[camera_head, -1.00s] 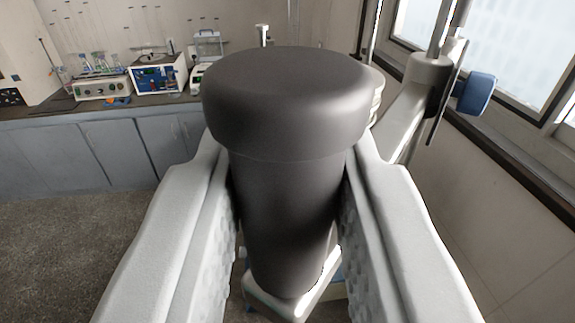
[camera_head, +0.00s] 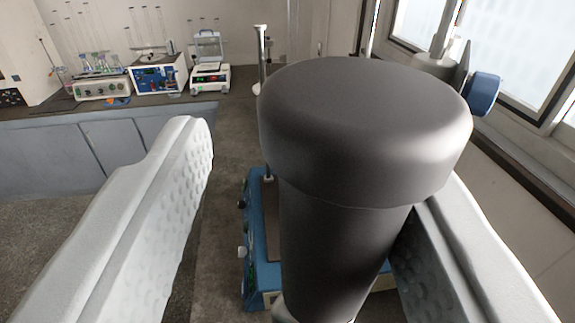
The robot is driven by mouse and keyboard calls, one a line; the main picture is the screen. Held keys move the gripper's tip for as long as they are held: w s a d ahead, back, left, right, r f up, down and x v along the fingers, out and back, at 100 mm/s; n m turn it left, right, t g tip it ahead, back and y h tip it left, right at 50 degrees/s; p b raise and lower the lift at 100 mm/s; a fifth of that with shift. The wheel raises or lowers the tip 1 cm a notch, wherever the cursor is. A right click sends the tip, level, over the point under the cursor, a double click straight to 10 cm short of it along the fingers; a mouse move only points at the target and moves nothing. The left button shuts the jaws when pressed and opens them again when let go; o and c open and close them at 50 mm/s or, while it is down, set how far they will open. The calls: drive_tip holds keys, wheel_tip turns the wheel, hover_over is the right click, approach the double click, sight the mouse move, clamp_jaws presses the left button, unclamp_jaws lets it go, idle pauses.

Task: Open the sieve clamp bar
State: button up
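A dark grey cylindrical handle with a wide rounded cap (camera_head: 365,125) stands large in the foreground, nearly upright and leaning slightly. My gripper (camera_head: 315,155) is open around it. The right finger lies close against the handle's right side; whether it touches I cannot tell. The left finger stands well apart, with a wide gap. The blue sieve shaker base (camera_head: 262,240) shows low behind the handle. The handle hides most of the clamp bar; a small pale piece shows at its foot. A blue knob (camera_head: 482,93) on a metal post is at the upper right.
A thin upright rod (camera_head: 263,60) stands behind the handle. Lab devices, including a blue and white box (camera_head: 158,76) and a balance (camera_head: 210,78), sit on the back bench. A window and wall close the right side.

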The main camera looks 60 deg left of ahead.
drive_tip(key=v, duration=1.7)
drive_tip(key=shift+d, duration=0.15)
